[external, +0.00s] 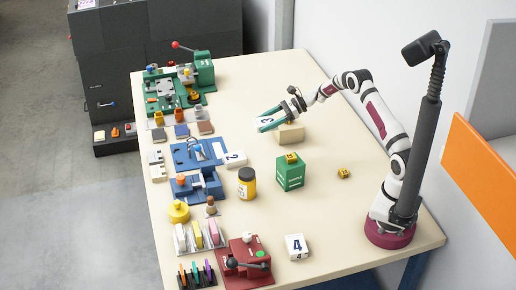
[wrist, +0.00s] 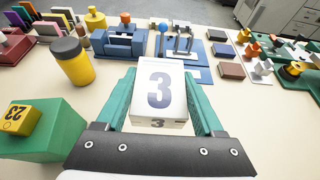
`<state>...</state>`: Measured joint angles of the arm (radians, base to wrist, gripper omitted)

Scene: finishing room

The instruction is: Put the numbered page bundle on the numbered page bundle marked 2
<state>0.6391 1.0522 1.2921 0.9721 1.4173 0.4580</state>
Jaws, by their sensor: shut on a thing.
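A white page bundle marked 3 (wrist: 158,88) sits between the two green fingers of my gripper (wrist: 161,95), which is shut on it. In the external view the bundle marked 3 (external: 264,121) and my gripper (external: 268,120) are at the upper middle of the table, beside a tan block (external: 291,134). I cannot tell the exact height of the bundle above the table. The page bundle marked 2 (external: 235,158) lies in front of it, lower left in the external view, at the right edge of a blue fixture (external: 199,153). Its number is hidden in the wrist view.
A page bundle marked 4 (external: 297,247) lies near the front edge. A green box (external: 290,174) with a yellow block on top and a yellow jar (external: 247,184) stand mid-table. A red press (external: 245,260) and green machine (external: 180,85) line the left side. Table right of the green box is mostly clear.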

